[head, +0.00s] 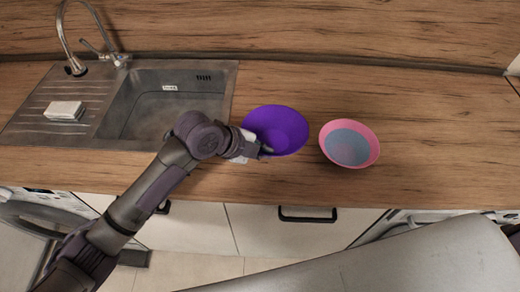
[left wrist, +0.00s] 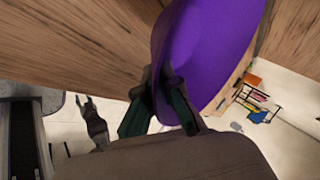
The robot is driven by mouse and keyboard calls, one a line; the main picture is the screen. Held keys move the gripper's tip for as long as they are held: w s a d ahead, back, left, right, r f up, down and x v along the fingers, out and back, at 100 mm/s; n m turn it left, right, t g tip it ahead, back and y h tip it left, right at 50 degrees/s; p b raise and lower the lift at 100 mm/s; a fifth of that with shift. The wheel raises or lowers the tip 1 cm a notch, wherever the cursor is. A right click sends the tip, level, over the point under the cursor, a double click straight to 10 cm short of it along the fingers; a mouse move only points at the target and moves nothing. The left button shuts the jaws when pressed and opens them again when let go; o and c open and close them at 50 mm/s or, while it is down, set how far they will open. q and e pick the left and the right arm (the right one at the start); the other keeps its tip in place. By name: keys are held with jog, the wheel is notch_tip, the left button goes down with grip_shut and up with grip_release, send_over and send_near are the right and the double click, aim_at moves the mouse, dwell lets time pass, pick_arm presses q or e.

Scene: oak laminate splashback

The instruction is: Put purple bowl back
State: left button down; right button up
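The purple bowl (head: 277,127) is at the counter just right of the sink, beside a pink bowl with a blue-grey inside (head: 350,144). My left gripper (head: 264,151) is at the purple bowl's near left rim. In the left wrist view, the fingers of my left gripper (left wrist: 162,100) sit on either side of the rim of the purple bowl (left wrist: 205,55) and look closed on it. I cannot tell whether the bowl touches the counter. A dark two-pronged shape (left wrist: 93,122) in the left wrist view may be my right gripper, small and unclear.
The steel sink (head: 215,108) with its tap (head: 75,62) is on the left, with a white sponge-like block (head: 65,111) on its drainer. The wooden counter (head: 440,125) is clear right of the pink bowl. A grey surface (head: 400,262) fills the lower right.

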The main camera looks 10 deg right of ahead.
aim_at(259, 162)
pick_arm(q)
jog(key=w+f, duration=0.2)
jog(key=w, duration=0.1)
jog(key=shift+w+a, duration=0.1)
jog(key=shift+w, duration=0.1)
notch_tip(259, 162, down, 4)
jog(key=shift+p, duration=0.95)
jog(key=shift+f, duration=0.1)
jog(key=c, duration=1.8)
grip_release()
jog(key=shift+f, duration=0.15)
jog(key=shift+c, duration=0.2)
jog(key=o, duration=0.5)
